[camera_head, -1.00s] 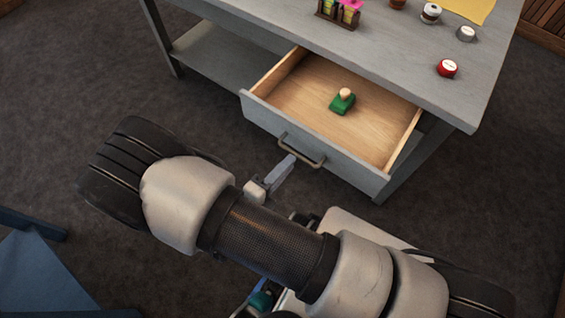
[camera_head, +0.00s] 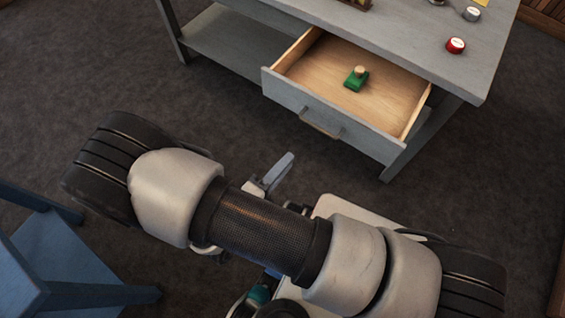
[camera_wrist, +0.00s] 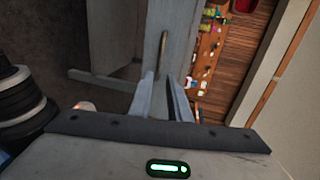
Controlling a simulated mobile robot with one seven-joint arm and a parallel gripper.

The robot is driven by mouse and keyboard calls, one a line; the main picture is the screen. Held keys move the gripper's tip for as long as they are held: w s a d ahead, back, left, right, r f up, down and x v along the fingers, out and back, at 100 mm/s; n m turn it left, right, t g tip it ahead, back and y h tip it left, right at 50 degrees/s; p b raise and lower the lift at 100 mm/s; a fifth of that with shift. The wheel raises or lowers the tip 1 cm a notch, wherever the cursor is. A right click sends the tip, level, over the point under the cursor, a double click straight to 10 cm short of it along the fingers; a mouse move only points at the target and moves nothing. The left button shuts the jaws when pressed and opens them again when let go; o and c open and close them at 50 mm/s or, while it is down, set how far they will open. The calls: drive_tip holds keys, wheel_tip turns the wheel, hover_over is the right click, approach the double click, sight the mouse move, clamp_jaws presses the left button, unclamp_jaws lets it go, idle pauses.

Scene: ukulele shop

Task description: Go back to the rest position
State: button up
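My gripper (camera_head: 279,175) is low in front of the grey workbench, apart from the open drawer and its handle (camera_head: 319,124). In the wrist view my gripper (camera_wrist: 160,76) shows two blue-grey fingers with a small gap and nothing between them, so it looks open and empty. The handle (camera_wrist: 164,50) stands ahead of the fingertips there. My arm crosses the lower part of the head view and hides part of the gripper.
The drawer (camera_head: 290,93) is pulled out, with a green wooden-knobbed object (camera_head: 356,78) inside. The workbench (camera_head: 440,55) bears a red-sided round item (camera_head: 455,45) and a grey one (camera_head: 471,14). A blue piece of furniture (camera_head: 60,262) is at lower left. Dark floor lies between.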

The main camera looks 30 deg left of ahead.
idle(0.4)
drive_tip(key=w+d+r+m+g+h, duration=0.65)
drive_tip(key=r+m, duration=0.55)
drive_tip(key=m, duration=0.2)
drive_tip(key=w+d+r+m+g+y, duration=0.2)
drive_tip(key=d+r+m+g, duration=0.5)
drive_tip(key=d+r+m, duration=0.9)
drive_tip(key=s+d+r+m+t+y, duration=0.25)
drive_tip(key=r+m, duration=0.25)
drive_tip(key=m, duration=0.6)
drive_tip(key=s+d+r+m+t+y, duration=0.1)
drive_tip(key=d+r+m+y, duration=0.35)
drive_tip(key=m, duration=0.65)
wheel_tip(320, 180, up, 15)
drive_tip(key=p, duration=1.4)
drive_tip(key=shift+s+a+f+p, duration=0.15)
drive_tip(key=shift+a+p, duration=0.05)
drive_tip(key=shift+p, duration=0.1)
